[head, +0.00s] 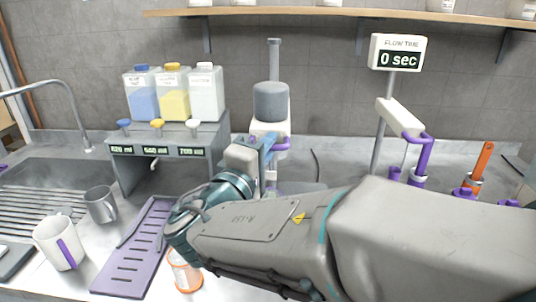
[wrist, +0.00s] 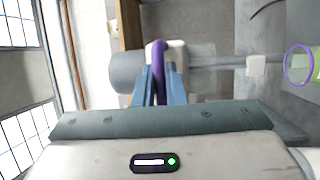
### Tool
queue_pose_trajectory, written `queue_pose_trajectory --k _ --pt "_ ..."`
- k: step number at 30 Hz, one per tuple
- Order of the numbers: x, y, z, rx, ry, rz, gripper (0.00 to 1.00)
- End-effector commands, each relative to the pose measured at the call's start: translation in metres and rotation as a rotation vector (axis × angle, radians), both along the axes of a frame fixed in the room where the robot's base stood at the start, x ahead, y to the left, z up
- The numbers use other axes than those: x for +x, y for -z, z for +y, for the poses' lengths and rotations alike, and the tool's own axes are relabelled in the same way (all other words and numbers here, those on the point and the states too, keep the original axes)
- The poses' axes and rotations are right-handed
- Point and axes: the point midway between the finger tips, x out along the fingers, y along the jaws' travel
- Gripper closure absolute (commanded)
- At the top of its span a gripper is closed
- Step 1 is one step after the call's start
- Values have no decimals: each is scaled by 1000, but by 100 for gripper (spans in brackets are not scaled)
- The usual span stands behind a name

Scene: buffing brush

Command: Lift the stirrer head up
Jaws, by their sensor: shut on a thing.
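The stirrer head (head: 270,103) is a grey cylinder with a white lower part, on an upright post behind my gripper in the head view. It also shows in the wrist view (wrist: 127,72), lying sideways in the picture. A purple handle (head: 282,144) sticks out of its white part. My gripper (head: 266,150) has blue fingers, which are shut on this purple handle (wrist: 158,60) in the wrist view. The stirrer's lower part is mostly hidden behind my arm in the head view.
A dispenser stand (head: 168,140) with blue, yellow and clear containers is left of the stirrer. A purple drip tray (head: 130,262), a white mug (head: 58,243), a grey mug (head: 101,205) and an orange-banded cup (head: 185,272) are nearby. A timer sign (head: 397,52) reads 0 sec at right.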

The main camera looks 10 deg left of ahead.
Motion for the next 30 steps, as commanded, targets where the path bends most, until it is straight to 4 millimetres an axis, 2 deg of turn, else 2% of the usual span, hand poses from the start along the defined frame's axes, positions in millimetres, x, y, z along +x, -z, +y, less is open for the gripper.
queue_pose_trajectory --k 1,5,6,19,23,30 --pt "0 -6 0 3 -1 -14 100" --pt "0 -8 0 5 -2 -17 100" --pt "0 -8 0 4 -2 -17 81" --pt "-5 -4 3 4 -2 -13 81" --pt "-23 0 9 4 -6 -12 81" --pt "-74 9 28 3 -5 -12 81"
